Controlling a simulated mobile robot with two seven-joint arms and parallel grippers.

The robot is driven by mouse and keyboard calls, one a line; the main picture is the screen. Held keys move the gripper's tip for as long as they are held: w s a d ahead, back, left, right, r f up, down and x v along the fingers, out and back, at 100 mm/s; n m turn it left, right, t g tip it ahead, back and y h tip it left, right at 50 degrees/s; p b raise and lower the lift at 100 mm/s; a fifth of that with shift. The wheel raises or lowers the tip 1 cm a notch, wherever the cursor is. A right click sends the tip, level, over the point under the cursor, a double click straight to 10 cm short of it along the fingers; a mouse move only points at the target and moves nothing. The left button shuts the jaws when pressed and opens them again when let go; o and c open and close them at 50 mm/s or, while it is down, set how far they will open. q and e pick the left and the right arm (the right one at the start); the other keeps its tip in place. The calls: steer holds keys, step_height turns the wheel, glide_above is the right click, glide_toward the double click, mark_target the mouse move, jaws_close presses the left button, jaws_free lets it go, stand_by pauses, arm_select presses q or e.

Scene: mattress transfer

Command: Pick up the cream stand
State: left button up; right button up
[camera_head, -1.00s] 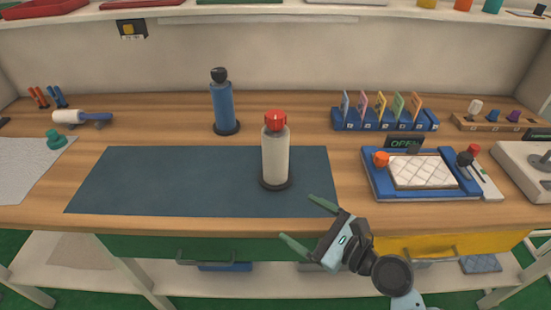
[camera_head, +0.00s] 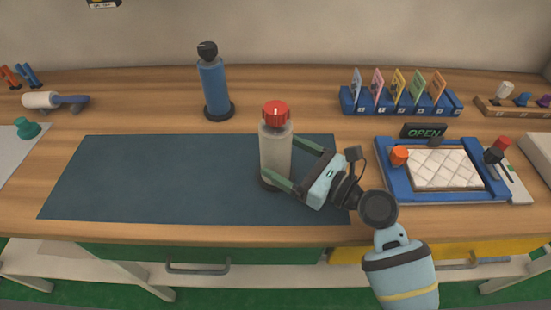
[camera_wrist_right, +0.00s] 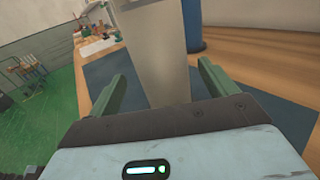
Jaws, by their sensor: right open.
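The cream stand (camera_head: 275,153) is an upright cylinder with a red knob on top and a dark round base. It stands on the dark mat toward its right side. My right gripper (camera_head: 288,164) is open and comes in from the right, its green fingers on either side of the stand's body. In the right wrist view the stand (camera_wrist_right: 156,55) fills the space between the two open fingers (camera_wrist_right: 158,92). I cannot tell whether either finger touches it. My left gripper is not in view.
A blue stand (camera_head: 214,88) with a black knob is behind and left. The dark mat (camera_head: 150,180) is otherwise bare. A blue tray (camera_head: 384,180) with a quilted white pad lies to the right, near an OPEN sign (camera_head: 424,131). A blue card rack (camera_head: 400,102) stands behind.

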mark_target(269, 146)
steer(key=shift+x, duration=2.65)
steer(key=shift+w+d, duration=0.1)
steer(key=shift+d, duration=0.05)
steer(key=shift+c, duration=0.2)
steer(key=c, duration=1.7)
steer(key=shift+r, duration=0.15)
